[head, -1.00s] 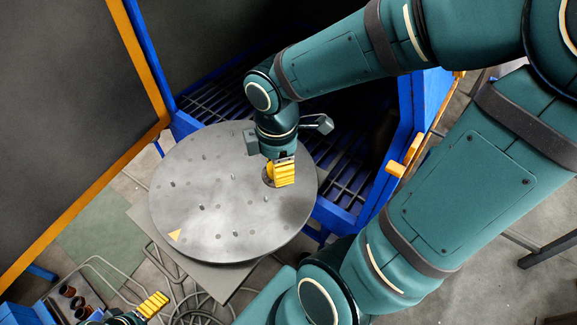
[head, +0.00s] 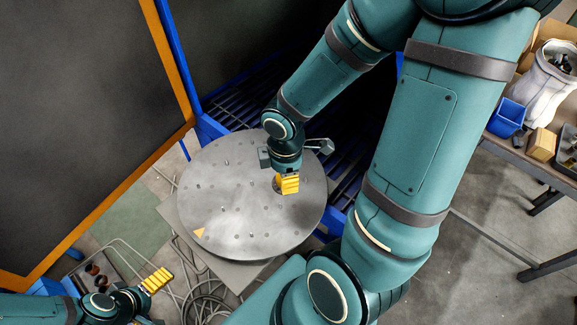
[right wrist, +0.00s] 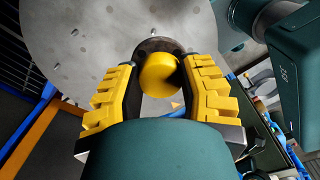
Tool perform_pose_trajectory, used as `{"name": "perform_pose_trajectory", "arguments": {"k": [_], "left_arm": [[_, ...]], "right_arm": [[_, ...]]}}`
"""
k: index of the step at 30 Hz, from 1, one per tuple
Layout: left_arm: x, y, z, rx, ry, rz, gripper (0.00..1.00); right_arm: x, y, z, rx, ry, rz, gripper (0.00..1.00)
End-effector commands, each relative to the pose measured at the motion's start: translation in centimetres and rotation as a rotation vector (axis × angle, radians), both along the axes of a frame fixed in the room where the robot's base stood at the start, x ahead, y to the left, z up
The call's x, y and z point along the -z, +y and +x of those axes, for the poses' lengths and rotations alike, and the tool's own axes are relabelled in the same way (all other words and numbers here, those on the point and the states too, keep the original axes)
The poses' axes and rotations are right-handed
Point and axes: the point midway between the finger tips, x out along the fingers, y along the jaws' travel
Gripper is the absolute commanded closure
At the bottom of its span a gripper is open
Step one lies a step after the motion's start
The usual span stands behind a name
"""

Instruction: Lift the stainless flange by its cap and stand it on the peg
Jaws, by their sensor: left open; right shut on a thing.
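My right gripper (head: 288,184) points down over the right part of the round grey plate (head: 230,215). In the right wrist view its yellow fingers (right wrist: 160,85) are shut on a round yellow cap (right wrist: 160,72). The flange (right wrist: 152,45) shows as a dark disc rim beyond the cap; its underside is hidden. I cannot tell whether it touches the plate. Several small pegs stand on the plate, one of them a peg (right wrist: 74,32) in the wrist view. I cannot tell which is the task's peg. My left gripper (head: 157,280) is open and empty at lower left, away from the plate.
An orange triangle (head: 199,232) marks the plate's near left. A blue frame with a dark grating (head: 240,98) lies behind it. A dark panel with an orange edge (head: 165,55) stands at left. A bench (head: 525,160) with a blue bin (head: 507,118) is at right.

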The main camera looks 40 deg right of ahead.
Motion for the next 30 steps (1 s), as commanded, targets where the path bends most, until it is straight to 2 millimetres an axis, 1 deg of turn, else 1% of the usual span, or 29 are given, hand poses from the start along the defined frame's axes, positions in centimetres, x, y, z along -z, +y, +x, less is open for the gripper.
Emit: {"name": "perform_pose_trajectory", "arguments": {"k": [1,2,10,30], "left_arm": [[-1.0,0.0,0.1,-0.002,-0.002,0.000,0.00],[-1.4,0.1,0.1,-0.002,-0.003,-0.001,0.00],[-1.2,0.1,0.1,-0.002,-0.003,-0.001,0.00],[-2.4,0.0,0.1,0.002,-0.002,-0.001,0.00]], "right_arm": [[-0.4,0.1,0.0,-0.003,0.004,0.003,0.96],[-0.4,0.2,0.0,-0.004,0.004,0.006,0.96],[0.0,0.4,3.0,-0.003,0.001,0.005,0.96],[-0.1,1.0,10.2,-0.002,0.000,0.004,0.96]]}}
